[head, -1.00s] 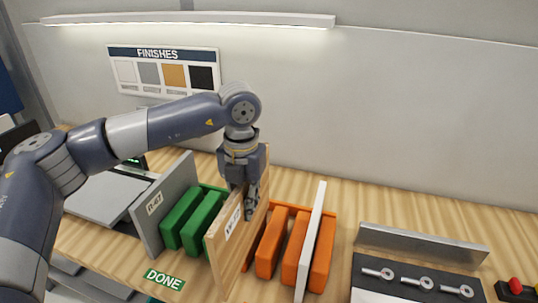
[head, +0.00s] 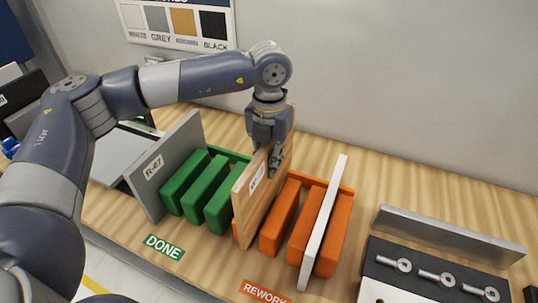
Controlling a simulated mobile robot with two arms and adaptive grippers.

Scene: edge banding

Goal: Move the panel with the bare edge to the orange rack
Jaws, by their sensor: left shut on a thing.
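My left gripper (head: 274,160) is shut on the top edge of a wood-coloured panel (head: 258,211) with a white label. The panel stands upright between the green rack (head: 189,184) and the orange rack (head: 280,218), at the left end of the orange one. Its lower end is close to the orange rack's left side; I cannot tell whether it is seated in a slot. A white panel (head: 321,231) stands in the orange rack, leaning slightly. A grey panel (head: 158,172) labelled R-67 stands at the left of the green rack. My right gripper is not in view.
A green DONE sign (head: 165,247) and an orange REWORK sign (head: 264,292) lie at the table's front edge. A dark fixture with several metal clamps (head: 436,278) stands at the right. A finishes chart (head: 173,25) hangs on the wall.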

